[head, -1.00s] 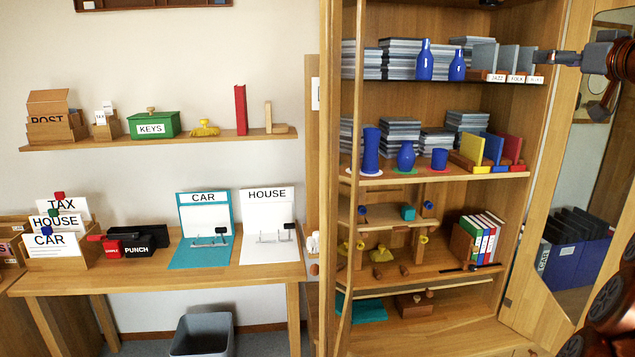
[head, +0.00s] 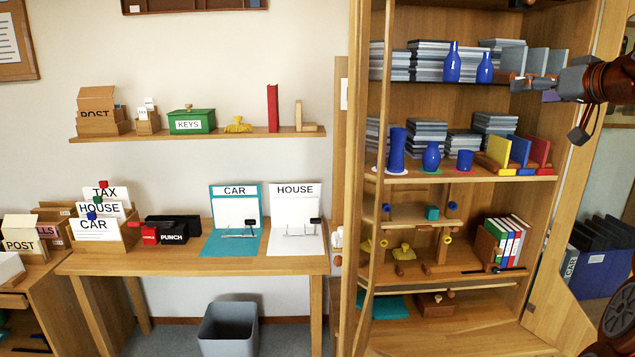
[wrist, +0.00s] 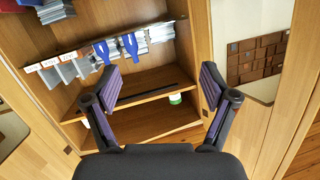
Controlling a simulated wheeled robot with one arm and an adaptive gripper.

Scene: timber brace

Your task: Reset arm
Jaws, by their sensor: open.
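My gripper (head: 520,82) shows at the upper right of the head view, reaching in from the right edge in front of the grey file holders on the cabinet's upper shelf. In the wrist view my gripper (wrist: 161,91) has its two purple-padded fingers spread wide with nothing between them. Beyond the fingers are cabinet shelves and two blue bottles. How far the fingers are from the file holders cannot be told.
The open cabinet holds paper stacks, blue vases (head: 397,150), coloured bookends (head: 520,152) and binders (head: 508,240). A desk (head: 180,262) with document boxes stands left, a grey bin (head: 228,328) below it. A wall shelf (head: 200,137) carries a green KEYS box (head: 191,121).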

